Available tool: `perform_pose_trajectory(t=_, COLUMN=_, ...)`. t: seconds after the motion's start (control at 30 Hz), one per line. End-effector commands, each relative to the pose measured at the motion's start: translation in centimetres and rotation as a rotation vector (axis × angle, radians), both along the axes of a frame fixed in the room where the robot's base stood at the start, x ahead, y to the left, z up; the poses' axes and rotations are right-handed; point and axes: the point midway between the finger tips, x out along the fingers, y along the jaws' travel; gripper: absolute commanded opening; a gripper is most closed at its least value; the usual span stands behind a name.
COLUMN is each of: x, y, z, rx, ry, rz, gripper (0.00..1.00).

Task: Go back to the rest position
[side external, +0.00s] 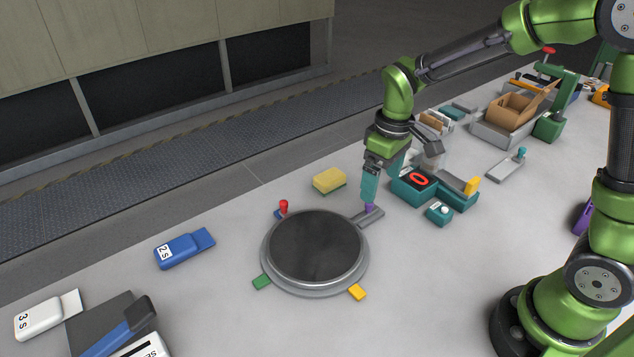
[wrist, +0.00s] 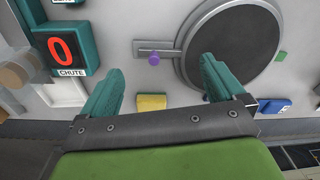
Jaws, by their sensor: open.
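My gripper (wrist: 155,82) has teal fingers spread apart, with nothing between them. In the side view my gripper (side external: 369,198) points down just behind the purple knob (side external: 369,208), near the right edge of the round dark turntable (side external: 316,245). In the wrist view the purple knob (wrist: 154,59) sits on a grey slotted bar, beyond the fingertips and roughly between them. I cannot tell whether a finger touches the knob. The turntable also fills the upper right of the wrist view (wrist: 232,45).
A teal box with a red 0 display (side external: 418,181) stands right of my gripper. A yellow sponge (side external: 329,181) lies behind the turntable, beside a red knob (side external: 283,206). A blue "2 s" block (side external: 184,249) is at left.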

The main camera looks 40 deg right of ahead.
Motion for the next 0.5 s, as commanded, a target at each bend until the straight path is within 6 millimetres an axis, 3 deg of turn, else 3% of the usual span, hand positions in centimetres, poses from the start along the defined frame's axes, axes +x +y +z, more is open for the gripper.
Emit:
perform_pose_trajectory(t=0.3, x=-6.7, y=0.1, z=7.0, rx=0.139, ry=-0.206, rz=-0.381, gripper=0.96)
perform_pose_trajectory(t=0.5, x=-11.2, y=0.0, z=10.1, rx=0.253, ry=-0.357, rz=-0.551, gripper=0.96)
